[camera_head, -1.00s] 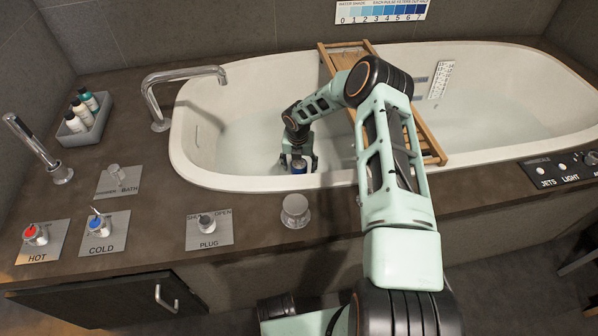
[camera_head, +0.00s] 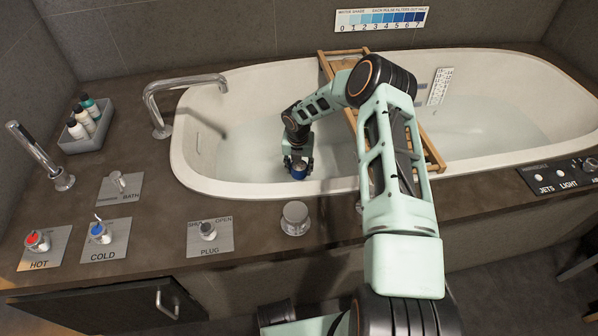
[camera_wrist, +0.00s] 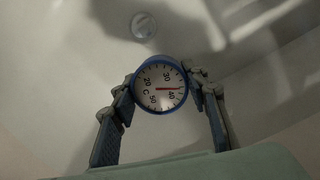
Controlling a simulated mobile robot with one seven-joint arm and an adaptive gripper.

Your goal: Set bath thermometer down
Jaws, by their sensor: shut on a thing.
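The white bathtub (camera_head: 205,185) has a wooden caddy (camera_head: 432,150) across it, right of my gripper. A tap (camera_head: 185,84) reaches over the left end. A round drain (camera_wrist: 144,25) shows beyond the thermometer. Knobs line the counter in front.

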